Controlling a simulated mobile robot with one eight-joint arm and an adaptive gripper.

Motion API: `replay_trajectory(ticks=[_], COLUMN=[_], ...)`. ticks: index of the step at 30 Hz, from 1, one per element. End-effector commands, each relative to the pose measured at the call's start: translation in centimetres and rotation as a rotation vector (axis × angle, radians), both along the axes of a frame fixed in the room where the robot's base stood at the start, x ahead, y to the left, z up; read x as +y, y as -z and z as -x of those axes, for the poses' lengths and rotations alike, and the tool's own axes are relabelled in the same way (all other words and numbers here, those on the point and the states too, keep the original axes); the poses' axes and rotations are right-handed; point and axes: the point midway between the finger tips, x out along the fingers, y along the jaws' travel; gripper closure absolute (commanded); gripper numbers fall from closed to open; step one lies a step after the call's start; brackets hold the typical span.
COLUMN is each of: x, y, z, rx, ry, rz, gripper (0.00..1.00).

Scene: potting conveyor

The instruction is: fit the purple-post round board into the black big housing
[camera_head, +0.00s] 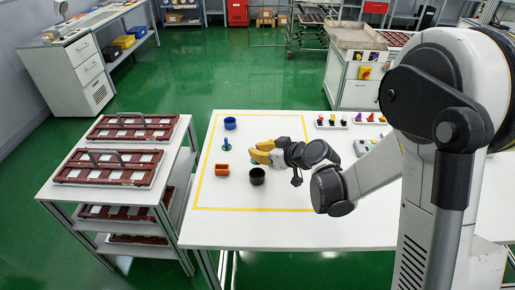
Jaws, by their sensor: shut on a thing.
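The black big housing (257,176) stands upright on the white table, inside the yellow outline. My gripper (255,156), with yellow fingers, reaches in from the right just behind the black housing in the picture and appears to be above the table. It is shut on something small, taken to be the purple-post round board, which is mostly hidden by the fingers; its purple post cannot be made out. I cannot tell the gap between gripper and housing. The housing's opening faces up and looks dark.
A blue round housing (230,123), a green board with a blue post (226,145) and an orange housing (222,170) stand to the left. Trays of coloured pieces (331,122) lie at the back right. The table's front is clear. A rack (120,170) stands left.

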Motion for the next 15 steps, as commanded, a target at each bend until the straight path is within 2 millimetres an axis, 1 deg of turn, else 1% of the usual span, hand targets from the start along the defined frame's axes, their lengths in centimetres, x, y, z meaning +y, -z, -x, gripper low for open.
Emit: replay_trajectory(ticks=[1, 9, 15], x=[0.0, 0.0, 0.0], y=[1.1, 4.7, 6.6], z=[0.0, 0.0, 0.0], rx=[0.000, 0.000, 0.000], ry=[0.000, 0.000, 0.000], rz=[0.000, 0.000, 0.000], gripper=[1.00, 1.00, 1.00])
